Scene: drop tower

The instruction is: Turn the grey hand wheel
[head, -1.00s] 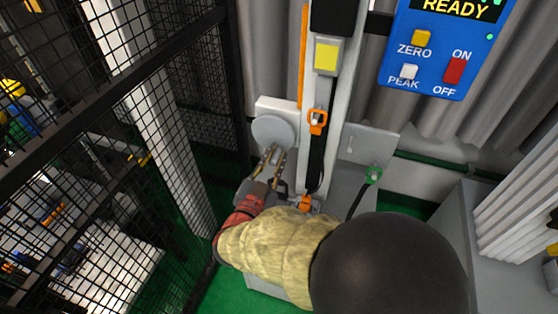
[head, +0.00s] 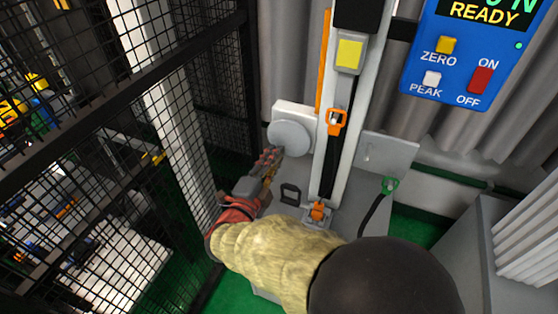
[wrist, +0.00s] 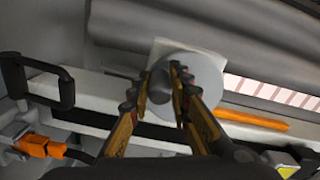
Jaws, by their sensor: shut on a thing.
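The grey hand wheel (head: 290,138) is a round disc on a white plate to the left of the white column. In the wrist view the wheel (wrist: 205,85) shows face-on, with a dark grey knob (wrist: 160,86) standing out from it. My gripper (head: 270,157) is at the lower left edge of the wheel. In the wrist view my gripper (wrist: 160,88) has one finger on each side of the knob and is shut on it. The fingers hide part of the wheel and knob.
The white column (head: 352,120) with orange clips stands right of the wheel. A black mesh fence (head: 120,130) is close on the left. A blue control panel (head: 465,50) reading READY hangs at the upper right. A black handle (head: 290,194) is below the wheel.

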